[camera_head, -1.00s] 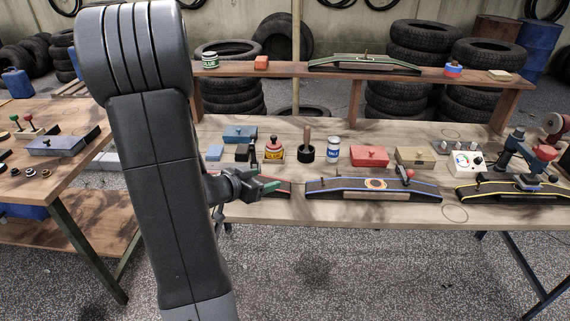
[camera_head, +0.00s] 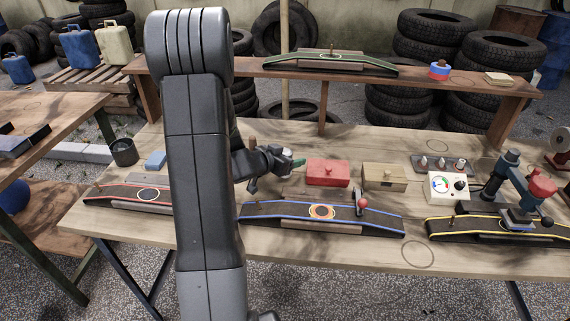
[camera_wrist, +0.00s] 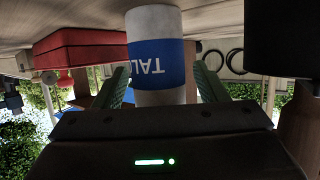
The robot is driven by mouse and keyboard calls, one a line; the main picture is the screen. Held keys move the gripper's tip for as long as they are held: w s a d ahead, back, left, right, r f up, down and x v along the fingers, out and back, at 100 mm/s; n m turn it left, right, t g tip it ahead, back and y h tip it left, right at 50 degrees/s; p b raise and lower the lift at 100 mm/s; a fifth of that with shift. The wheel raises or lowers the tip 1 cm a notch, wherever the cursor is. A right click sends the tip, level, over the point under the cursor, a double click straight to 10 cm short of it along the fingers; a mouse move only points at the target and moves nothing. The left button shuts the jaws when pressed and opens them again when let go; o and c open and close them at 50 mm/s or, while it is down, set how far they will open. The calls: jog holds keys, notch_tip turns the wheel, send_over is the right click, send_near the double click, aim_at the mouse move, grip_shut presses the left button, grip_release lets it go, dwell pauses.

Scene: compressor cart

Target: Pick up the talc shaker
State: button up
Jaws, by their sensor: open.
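The talc shaker (camera_wrist: 158,60) is a white cylinder with a blue band lettered "TAL". It stands large in the wrist view, which shows the scene upside down. My gripper (camera_wrist: 162,82) is open, with one green finger on each side of the shaker. I cannot tell whether either finger touches it. In the head view my gripper (camera_head: 297,163) is over the bench, just left of the red box, and mostly hides the shaker.
The red box (camera_head: 328,172) stands close beside the shaker, and a wooden box (camera_head: 384,178) is farther right. A dark object (camera_wrist: 285,40) is close on the wrist view's right. A blue-edged ramp (camera_head: 280,213) lies in front. A raised shelf (camera_head: 460,86) runs behind.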

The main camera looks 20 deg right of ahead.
jog(key=c, duration=1.1)
